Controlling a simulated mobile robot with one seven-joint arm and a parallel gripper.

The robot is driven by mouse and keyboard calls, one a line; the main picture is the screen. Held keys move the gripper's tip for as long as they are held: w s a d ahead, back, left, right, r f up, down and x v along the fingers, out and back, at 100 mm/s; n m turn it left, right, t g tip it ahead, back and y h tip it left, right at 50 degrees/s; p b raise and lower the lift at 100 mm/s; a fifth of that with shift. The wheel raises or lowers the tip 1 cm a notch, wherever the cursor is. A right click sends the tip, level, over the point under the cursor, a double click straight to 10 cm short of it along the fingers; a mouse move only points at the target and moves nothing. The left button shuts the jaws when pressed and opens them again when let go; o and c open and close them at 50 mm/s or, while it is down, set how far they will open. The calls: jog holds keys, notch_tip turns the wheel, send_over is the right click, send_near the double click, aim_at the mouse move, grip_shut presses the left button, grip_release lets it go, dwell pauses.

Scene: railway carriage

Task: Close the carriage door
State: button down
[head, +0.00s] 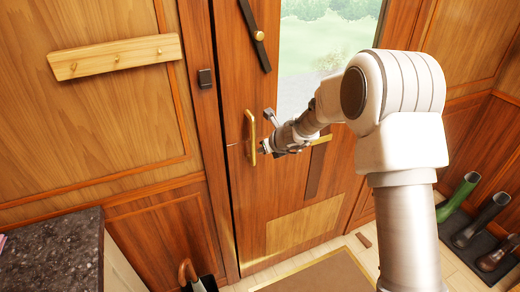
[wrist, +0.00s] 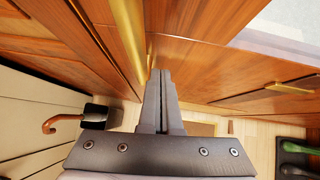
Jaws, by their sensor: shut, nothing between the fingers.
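The carriage door (head: 290,185) is a wooden panel with a window in its upper part, and it stands close to flush with its frame in the head view. A vertical brass handle (head: 251,138) is on the door's left side; it also shows as a brass bar in the wrist view (wrist: 128,35). My gripper (head: 264,147) is at the door's left side, just right of the handle's lower part. In the wrist view its fingers (wrist: 161,75) are together with nothing between them. Whether the fingertips touch the handle or door, I cannot tell.
A peg rail (head: 115,57) is on the left wall. An umbrella stand (head: 200,284) is below it, beside a dark countertop (head: 50,250). Boots (head: 470,225) stand on a tray at the right. A mat (head: 320,275) and a small wooden wedge (head: 363,240) lie on the floor.

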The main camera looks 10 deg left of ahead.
jog(key=s+d+r+n+p, duration=0.1)
jog(key=s+d+r+n, duration=0.4)
jog(key=s+r+n, duration=0.35)
jog(key=s+d+r+n, duration=0.5)
jog(key=s+r+n, duration=0.1)
jog(key=s+r, duration=0.45)
jog(key=s+d+r+n+g+h, duration=0.1)
jog(key=s+d+n+h, duration=0.4)
jog(key=s+d+n, duration=0.8)
jog(key=s+d, duration=0.3)
jog(key=s, duration=0.3)
jog(key=shift+s+r+n+h, duration=0.2)
jog(key=shift+r+n+h, duration=0.05)
jog(key=shift+n+h, duration=0.15)
